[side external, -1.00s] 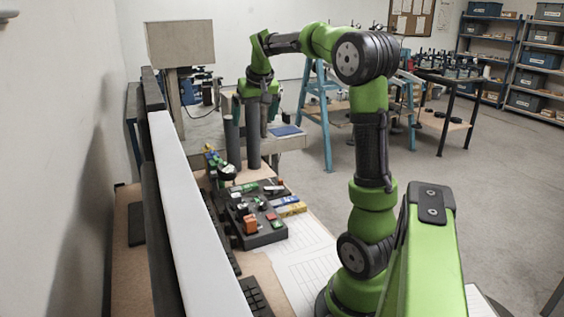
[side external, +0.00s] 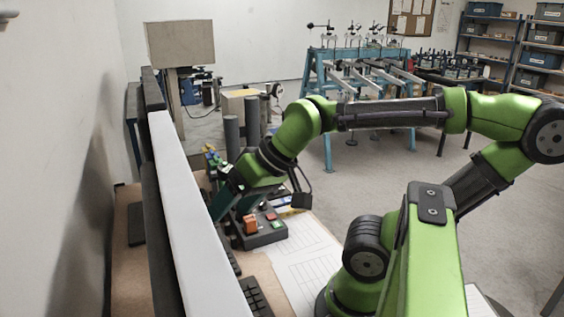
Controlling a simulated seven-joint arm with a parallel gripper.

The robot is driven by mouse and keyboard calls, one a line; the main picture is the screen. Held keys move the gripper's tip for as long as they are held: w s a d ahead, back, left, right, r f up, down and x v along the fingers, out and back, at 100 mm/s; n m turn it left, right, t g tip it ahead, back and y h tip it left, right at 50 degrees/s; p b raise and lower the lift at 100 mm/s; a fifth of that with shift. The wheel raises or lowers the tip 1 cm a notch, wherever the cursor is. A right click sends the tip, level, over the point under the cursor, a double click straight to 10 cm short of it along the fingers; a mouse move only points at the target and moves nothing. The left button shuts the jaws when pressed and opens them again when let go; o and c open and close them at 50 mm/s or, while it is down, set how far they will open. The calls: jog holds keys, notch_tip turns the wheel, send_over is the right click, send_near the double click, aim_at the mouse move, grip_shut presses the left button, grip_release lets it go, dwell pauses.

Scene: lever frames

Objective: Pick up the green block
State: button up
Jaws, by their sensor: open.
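A small green piece (side external: 276,225) shows on the dark tray (side external: 262,239), beside a red piece (side external: 270,216); I cannot tell whether it is the green block meant. More small green and yellow pieces (side external: 212,159) lie farther back along the bench. My gripper (side external: 262,203) is open, low over the back part of the tray, with one finger on the left and one on the right. It hides much of the tray's back half and the bench behind. I see nothing held, and I cannot tell whether it touches anything.
An orange block (side external: 250,226) stands on the tray's front left. A long white-topped rail (side external: 190,215) runs close on the left. Two dark upright cylinders (side external: 252,125) stand behind my gripper. White lined sheets (side external: 305,255) lie on clear bench at the right.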

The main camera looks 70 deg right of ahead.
jog(key=shift+c, duration=0.9)
jog(key=shift+d, duration=0.1)
